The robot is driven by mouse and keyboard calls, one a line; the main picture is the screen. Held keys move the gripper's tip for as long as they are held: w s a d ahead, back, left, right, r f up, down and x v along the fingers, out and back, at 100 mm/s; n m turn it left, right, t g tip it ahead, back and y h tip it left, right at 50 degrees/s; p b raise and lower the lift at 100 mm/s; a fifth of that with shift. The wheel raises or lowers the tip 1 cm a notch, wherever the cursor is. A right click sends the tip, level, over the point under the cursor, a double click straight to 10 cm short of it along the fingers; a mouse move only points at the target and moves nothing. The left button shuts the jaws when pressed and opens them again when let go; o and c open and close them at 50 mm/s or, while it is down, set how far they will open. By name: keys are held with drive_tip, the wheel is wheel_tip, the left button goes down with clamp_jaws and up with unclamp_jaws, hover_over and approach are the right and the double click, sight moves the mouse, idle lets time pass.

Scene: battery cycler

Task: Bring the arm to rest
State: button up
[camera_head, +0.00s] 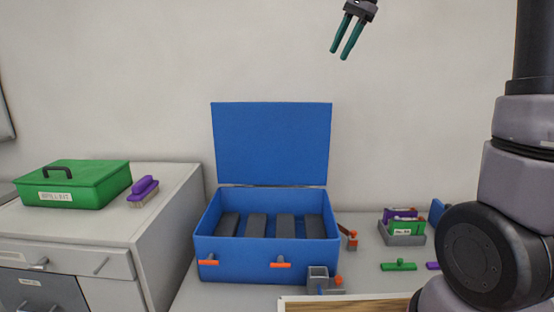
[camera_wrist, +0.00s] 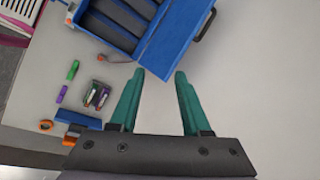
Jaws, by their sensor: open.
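My gripper (camera_head: 340,48) is high against the wall, above and to the right of the raised blue lid. Its two teal fingers are apart with nothing between them. In the wrist view my gripper (camera_wrist: 158,75) also shows open and empty over bare grey surface. The blue case (camera_head: 250,271) stands on the table with its lid (camera_head: 271,144) up. Several dark grey blocks lie in a row inside it. The case (camera_wrist: 175,40) also shows at the top of the wrist view. My arm fills the right side of the head view.
A green box (camera_head: 72,190) and a purple brush (camera_head: 143,188) sit on the cabinet at left. A grey holder (camera_head: 402,238) with green and purple items stands right of the case. A small grey fixture (camera_head: 318,276) stands in front. The air around my gripper is clear.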

drive_tip(key=s+d+f+n+t, duration=0.1)
drive_tip(key=s+f, duration=0.3)
drive_tip(key=s, duration=0.4)
drive_tip(key=s+d+f+n+t+h, duration=0.1)
drive_tip(key=s+d+f+n, duration=0.2)
drive_tip(key=s, duration=0.5)
drive_tip(key=s+d+f+n+t+h, duration=0.1)
drive_tip(key=s+d+f+n+t, duration=0.1)
drive_tip(key=s, duration=0.7)
wheel_tip(320, 180, down, 3)
drive_tip(key=shift+d+r+n, duration=0.15)
drive_tip(key=shift+d+n, duration=0.5)
drive_tip(key=shift+n, duration=0.45)
drive_tip(key=shift+d, duration=0.1)
